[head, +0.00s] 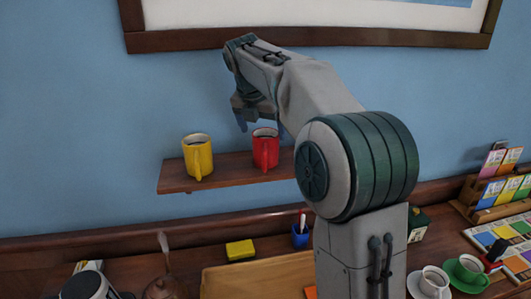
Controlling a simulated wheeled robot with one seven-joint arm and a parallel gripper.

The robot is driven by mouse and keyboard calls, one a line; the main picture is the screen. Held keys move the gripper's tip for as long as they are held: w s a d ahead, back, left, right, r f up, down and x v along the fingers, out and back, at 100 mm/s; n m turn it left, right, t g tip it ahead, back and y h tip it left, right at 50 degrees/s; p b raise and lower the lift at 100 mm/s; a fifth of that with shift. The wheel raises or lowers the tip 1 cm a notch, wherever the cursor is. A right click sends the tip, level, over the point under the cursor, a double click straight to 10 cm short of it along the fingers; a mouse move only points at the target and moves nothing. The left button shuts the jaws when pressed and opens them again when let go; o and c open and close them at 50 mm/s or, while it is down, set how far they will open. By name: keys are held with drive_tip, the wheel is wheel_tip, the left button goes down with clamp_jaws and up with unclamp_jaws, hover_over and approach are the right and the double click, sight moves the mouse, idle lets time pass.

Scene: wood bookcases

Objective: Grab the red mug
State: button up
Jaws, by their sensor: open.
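The red mug (265,150) stands upright on a small wooden wall shelf (230,172), with dark contents showing at its top and its handle facing the camera. A yellow mug (197,158) stands to its left on the same shelf. My gripper (260,126) points down just above the red mug, with one finger to the left of the mug and the other near its right rim. The gripper is open. Whether a finger touches the mug cannot be told from this view. My arm hides the right end of the shelf.
Below is a wooden desk with a yellow block (240,250), a blue pen cup (300,236) and a brown pot (161,288). At right are a white cup (433,282), a green cup (468,270) and a card rack (490,195). A framed picture hangs above.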

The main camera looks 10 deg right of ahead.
drive_tip(key=x, duration=0.5)
drive_tip(key=shift+s, duration=0.25)
drive_tip(key=c, duration=1.2)
drive_tip(key=shift+c, duration=0.2)
drive_tip(key=shift+r, duration=0.2)
